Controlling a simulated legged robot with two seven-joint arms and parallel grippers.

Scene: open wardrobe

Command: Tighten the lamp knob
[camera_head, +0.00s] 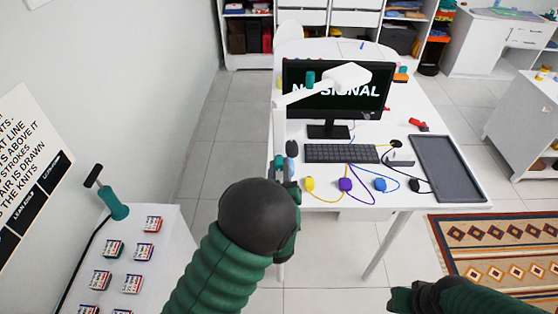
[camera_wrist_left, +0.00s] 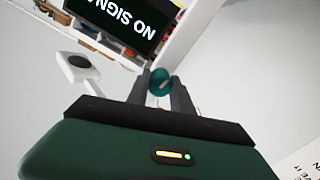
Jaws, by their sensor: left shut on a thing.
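A white desk lamp stands at the table's left edge, with its post (camera_head: 279,130) upright and its head (camera_head: 350,75) in front of the monitor. A teal knob (camera_head: 310,79) sits on the lamp's upper arm. My left gripper (camera_head: 283,172) is low at the lamp post, partly hidden by my own forearm. In the left wrist view its fingers are shut on a round teal knob (camera_wrist_left: 160,82), with the lamp head (camera_wrist_left: 78,68) to the left. My right gripper (camera_head: 398,299) is low at the right, away from the lamp; its jaws are unclear.
The white table (camera_head: 420,120) carries a monitor (camera_head: 335,90), a keyboard (camera_head: 341,153), a dark tray (camera_head: 445,167) and several coloured cabled items near its front edge. A side table (camera_head: 175,230) with small boxes stands at the left. A patterned rug (camera_head: 500,250) lies at the right.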

